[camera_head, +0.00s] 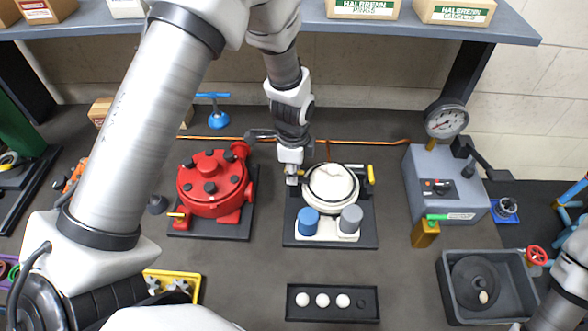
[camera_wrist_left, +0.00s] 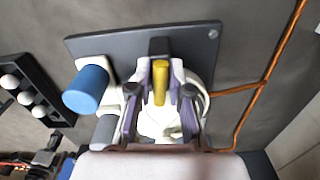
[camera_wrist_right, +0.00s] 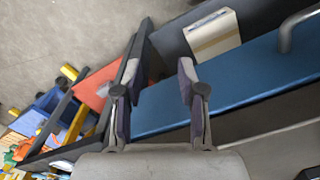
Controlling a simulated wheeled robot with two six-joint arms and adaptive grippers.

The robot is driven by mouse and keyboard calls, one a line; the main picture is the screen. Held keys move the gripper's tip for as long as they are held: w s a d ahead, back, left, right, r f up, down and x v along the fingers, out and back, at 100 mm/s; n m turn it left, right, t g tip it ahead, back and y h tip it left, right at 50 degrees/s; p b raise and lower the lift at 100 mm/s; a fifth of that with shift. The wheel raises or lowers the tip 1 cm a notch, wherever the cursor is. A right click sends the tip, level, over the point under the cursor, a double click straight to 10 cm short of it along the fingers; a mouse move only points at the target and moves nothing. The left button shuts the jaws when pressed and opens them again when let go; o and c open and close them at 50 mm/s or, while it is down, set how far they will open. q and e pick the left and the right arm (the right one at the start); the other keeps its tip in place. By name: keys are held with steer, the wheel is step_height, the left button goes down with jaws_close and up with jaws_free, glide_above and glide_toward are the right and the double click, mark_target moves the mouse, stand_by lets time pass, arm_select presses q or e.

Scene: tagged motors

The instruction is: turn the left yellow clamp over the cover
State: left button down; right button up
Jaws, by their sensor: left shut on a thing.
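The white round cover (camera_head: 330,188) sits on a pump with a dark base plate (camera_head: 362,240), with a blue cylinder (camera_head: 308,221) and a grey cylinder (camera_head: 350,218) in front. My left gripper (camera_head: 292,178) comes down at the left edge of the cover. In the left wrist view, its fingers (camera_wrist_left: 160,85) are closed about the left yellow clamp (camera_wrist_left: 160,80), with the white cover partly hidden behind them. The right yellow clamp (camera_head: 370,174) stands at the cover's right side. My right gripper (camera_wrist_right: 163,85) is open and empty in the right wrist view.
A red pump (camera_head: 212,180) stands close on the left. A grey box with a gauge (camera_head: 446,185) is on the right. A tray of white balls (camera_head: 333,302) lies in front, and a grey bin (camera_head: 448,290) sits at the lower right.

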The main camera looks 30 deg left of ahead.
arm_select(q)
steer(key=shift+s+f+n, duration=0.1)
steer(key=shift+s+n, duration=0.05)
steer(key=shift+n, duration=0.55)
steer(key=c, duration=1.1)
jaws_free()
steer(key=shift+a+f, duration=0.1)
steer(key=shift+a, duration=0.1)
step_height(320, 180, up, 12)
steer(key=shift+r, duration=0.1)
